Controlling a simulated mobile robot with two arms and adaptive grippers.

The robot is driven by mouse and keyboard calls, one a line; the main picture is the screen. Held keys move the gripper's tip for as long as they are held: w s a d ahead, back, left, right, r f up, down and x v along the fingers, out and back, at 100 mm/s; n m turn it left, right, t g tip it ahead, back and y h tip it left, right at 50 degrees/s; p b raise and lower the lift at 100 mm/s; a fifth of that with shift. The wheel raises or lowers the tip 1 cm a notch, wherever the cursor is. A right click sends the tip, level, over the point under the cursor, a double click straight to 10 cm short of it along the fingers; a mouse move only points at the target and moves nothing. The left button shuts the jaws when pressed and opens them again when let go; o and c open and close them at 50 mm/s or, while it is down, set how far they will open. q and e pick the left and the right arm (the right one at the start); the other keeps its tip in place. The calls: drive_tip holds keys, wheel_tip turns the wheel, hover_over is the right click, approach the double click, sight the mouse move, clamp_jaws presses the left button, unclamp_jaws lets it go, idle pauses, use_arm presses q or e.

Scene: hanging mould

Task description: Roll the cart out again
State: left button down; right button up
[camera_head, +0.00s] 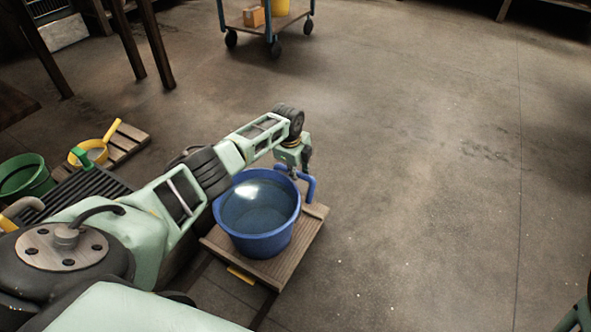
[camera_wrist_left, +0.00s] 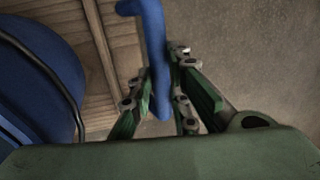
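A cart (camera_head: 259,22) with blue posts and dark casters stands at the top of the head view, partly cut off. My left gripper (camera_head: 295,172) is beside a blue tub (camera_head: 256,240) of water on a wooden platform (camera_head: 301,243). In the left wrist view the fingers of my left gripper (camera_wrist_left: 162,82) close in on both sides of a blue handle (camera_wrist_left: 156,50). The handle also shows in the head view (camera_head: 311,187); I cannot tell what it joins. Only a green piece of my right arm, perhaps the gripper, shows at the lower right corner.
The cart carries a cardboard box (camera_head: 254,16) and a yellow container. A green bucket (camera_head: 24,178) and a yellow pan (camera_head: 88,152) stand at the left, near slatted wood. Dark posts (camera_head: 153,42) rise at the upper left. The floor (camera_head: 430,150) in the middle and right is clear.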

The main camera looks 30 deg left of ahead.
use_arm(q)
drive_tip(key=c, duration=1.9)
unclamp_jaws()
drive_tip(key=shift+w+r, duration=0.1)
drive_tip(key=shift+w, duration=0.15)
drive_tip(key=shift+c, duration=0.2)
drive_tip(key=o, duration=0.3)
wheel_tip(320, 180, up, 12)
drive_tip(key=s, duration=0.2)
drive_tip(key=shift+s, duration=0.2)
drive_tip(key=shift+f, duration=0.2)
